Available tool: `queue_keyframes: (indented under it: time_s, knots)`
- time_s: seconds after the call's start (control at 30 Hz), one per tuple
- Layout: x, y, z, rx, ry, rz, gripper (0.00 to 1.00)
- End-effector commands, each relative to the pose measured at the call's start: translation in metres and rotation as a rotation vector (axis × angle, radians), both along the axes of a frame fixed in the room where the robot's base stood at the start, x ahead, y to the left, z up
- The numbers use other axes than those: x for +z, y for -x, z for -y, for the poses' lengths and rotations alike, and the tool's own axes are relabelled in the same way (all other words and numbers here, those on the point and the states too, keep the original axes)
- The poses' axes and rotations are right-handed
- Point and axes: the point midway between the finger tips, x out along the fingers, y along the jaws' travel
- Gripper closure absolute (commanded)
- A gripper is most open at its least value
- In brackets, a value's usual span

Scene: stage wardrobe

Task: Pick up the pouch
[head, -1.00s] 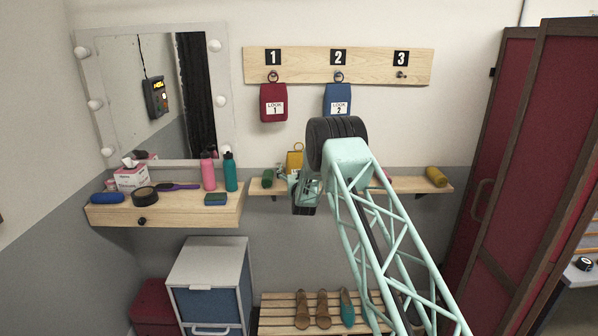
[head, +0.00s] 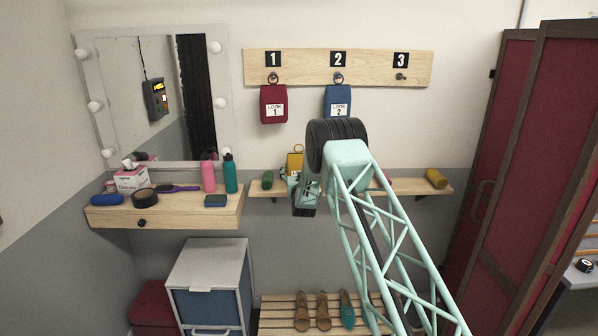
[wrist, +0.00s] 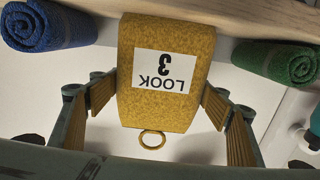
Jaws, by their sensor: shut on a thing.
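The pouch (wrist: 165,108) is mustard yellow with a white label reading LOOK 3 and a metal ring at its ring end. In the wrist view it sits between the two fingers of my gripper (wrist: 160,95), which press on its sides. In the head view the pouch (head: 295,160) stands upright at the wall shelf, with its ring on top. My gripper (head: 297,185) is in front of it and hides its lower part. I cannot tell whether the pouch still touches the shelf.
The shelf (head: 408,186) carries a green rolled towel (head: 267,180) left of the pouch and a yellow roll (head: 436,178) at its right end. A blue rolled towel (wrist: 48,22) lies on the pouch's other side. Red (head: 273,104) and blue (head: 338,101) pouches hang above.

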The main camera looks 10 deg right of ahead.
Motion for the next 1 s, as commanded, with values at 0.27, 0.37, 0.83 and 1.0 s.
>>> queue_keyframes:
  time_s: [0.27, 0.37, 0.83, 1.0]
  knots:
    - [0.012, 0.0, 0.0, 0.0, 0.0, 0.002, 0.42]
    - [0.019, 0.0, 0.0, 0.0, 0.0, 0.002, 0.42]
    - [0.037, 0.018, 0.001, -0.001, 0.0, 0.0, 0.42]
    - [0.039, 0.04, 0.002, -0.001, 0.0, 0.0, 0.42]
